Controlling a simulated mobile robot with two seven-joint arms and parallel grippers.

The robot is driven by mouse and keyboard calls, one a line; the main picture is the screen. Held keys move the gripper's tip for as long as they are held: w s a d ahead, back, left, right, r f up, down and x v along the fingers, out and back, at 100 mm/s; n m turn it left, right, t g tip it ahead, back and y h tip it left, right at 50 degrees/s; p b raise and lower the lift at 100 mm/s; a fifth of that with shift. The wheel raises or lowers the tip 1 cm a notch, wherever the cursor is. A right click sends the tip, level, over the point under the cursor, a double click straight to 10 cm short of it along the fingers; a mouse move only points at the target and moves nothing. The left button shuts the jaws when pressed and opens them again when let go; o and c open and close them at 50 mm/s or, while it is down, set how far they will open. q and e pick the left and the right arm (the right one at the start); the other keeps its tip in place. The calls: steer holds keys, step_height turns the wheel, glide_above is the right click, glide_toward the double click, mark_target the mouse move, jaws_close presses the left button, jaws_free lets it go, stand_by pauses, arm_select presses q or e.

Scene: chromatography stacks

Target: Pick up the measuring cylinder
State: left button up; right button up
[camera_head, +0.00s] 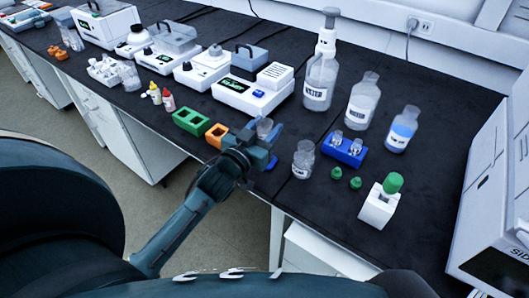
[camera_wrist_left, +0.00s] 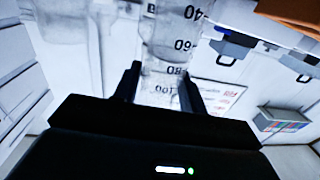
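The measuring cylinder (camera_wrist_left: 168,45) is clear, with black marks such as 40, 60, 80 and 100. In the left wrist view it fills the gap between the two dark fingers of my left gripper (camera_wrist_left: 160,88), which appear to touch it on both sides. In the head view its clear top (camera_head: 264,127) shows above my left gripper (camera_head: 258,147) at the bench's front edge. The gripper hides its middle, and a blue piece shows just below. I cannot tell whether it is off the bench. My right gripper is not in view.
An orange rack (camera_head: 216,136) and a green rack (camera_head: 190,122) stand just left of the gripper. A glass jar (camera_head: 303,159) and a blue rack (camera_head: 344,152) stand to the right. A balance (camera_head: 253,91) and large bottles (camera_head: 320,75) stand behind. Some black bench top is bare.

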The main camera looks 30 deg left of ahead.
mark_target(265, 118)
arm_select(q)
jaws_close()
steer(key=shift+r, duration=0.1)
stand_by(0.4)
steer(key=shift+r+p, duration=0.3)
steer(key=shift+r, duration=1.15)
steer(key=shift+r+p, duration=0.6)
steer(key=shift+r, duration=2.5)
steer(key=w+d+f+m+p, duration=0.1)
steer(key=d+f+m+p, duration=0.2)
steer(key=f, duration=0.4)
steer(key=shift+w+d+m, duration=0.25)
steer(key=shift+d+m, duration=0.35)
steer(key=shift+d, duration=0.6)
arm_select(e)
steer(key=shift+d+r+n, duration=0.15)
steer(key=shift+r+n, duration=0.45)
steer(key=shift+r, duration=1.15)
